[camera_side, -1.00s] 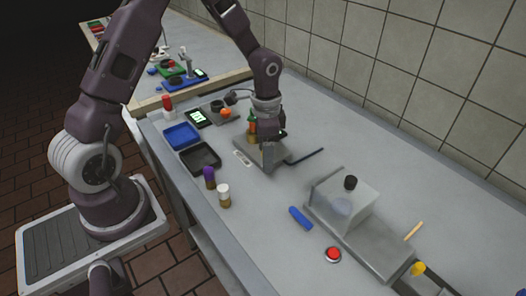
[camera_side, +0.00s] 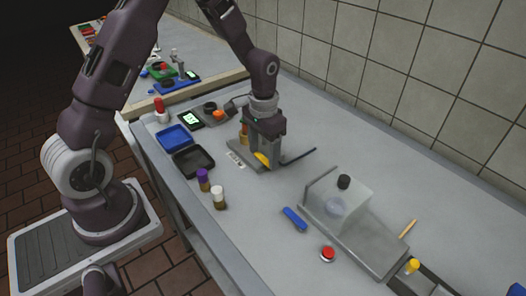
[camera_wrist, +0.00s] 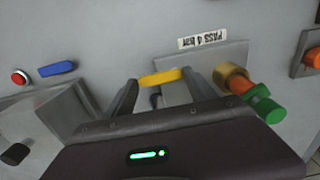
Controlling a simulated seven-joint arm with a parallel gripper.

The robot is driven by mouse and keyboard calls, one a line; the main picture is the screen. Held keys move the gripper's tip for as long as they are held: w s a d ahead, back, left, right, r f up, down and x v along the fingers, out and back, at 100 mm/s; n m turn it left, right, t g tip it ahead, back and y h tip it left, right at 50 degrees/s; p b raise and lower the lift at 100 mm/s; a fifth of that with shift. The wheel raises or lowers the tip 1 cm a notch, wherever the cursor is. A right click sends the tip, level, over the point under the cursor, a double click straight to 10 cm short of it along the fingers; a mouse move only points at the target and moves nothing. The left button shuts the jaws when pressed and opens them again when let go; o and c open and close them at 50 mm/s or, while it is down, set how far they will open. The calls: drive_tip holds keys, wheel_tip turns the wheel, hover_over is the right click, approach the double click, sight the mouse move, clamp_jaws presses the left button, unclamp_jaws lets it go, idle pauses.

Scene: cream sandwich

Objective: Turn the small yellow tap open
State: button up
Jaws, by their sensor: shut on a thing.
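The small yellow tap handle (camera_wrist: 161,77) is a short bar that spans between my fingertips in the wrist view. My gripper (camera_side: 262,160) is shut on it, with one finger at each end of the bar. In the side view the yellow handle (camera_side: 261,159) shows as a small patch below my gripper, over a grey plate (camera_side: 240,161). The tap's body under the handle is mostly hidden by my fingers.
A brass fitting (camera_wrist: 229,75) with orange and green parts stands close beside my gripper. A clear box (camera_side: 345,199), blue block (camera_side: 294,219) and red button (camera_side: 328,254) are farther right. Trays and jars stand left.

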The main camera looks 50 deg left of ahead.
idle(0.3)
drive_tip(key=o, duration=1.4)
wheel_tip(320, 180, up, 7)
drive_tip(key=shift+r, duration=0.1)
wheel_tip(320, 180, up, 9)
drive_tip(key=t, duration=0.2)
hover_over(264, 159)
drive_tip(key=s+d, duration=0.2)
drive_tip(key=s, duration=0.3)
drive_tip(key=s+d+r+t, duration=0.1)
drive_tip(key=s+r, duration=0.1)
drive_tip(key=s, duration=0.4)
drive_tip(key=s+d+r+t, duration=0.1)
drive_tip(key=s+r, duration=0.1)
drive_tip(key=s, duration=0.4)
drive_tip(key=s+d+r+t, duration=0.1)
drive_tip(key=s+r, duration=0.2)
drive_tip(key=s, duration=0.3)
drive_tip(key=shift+d+t, duration=0.25)
drive_tip(key=shift+t, duration=0.05)
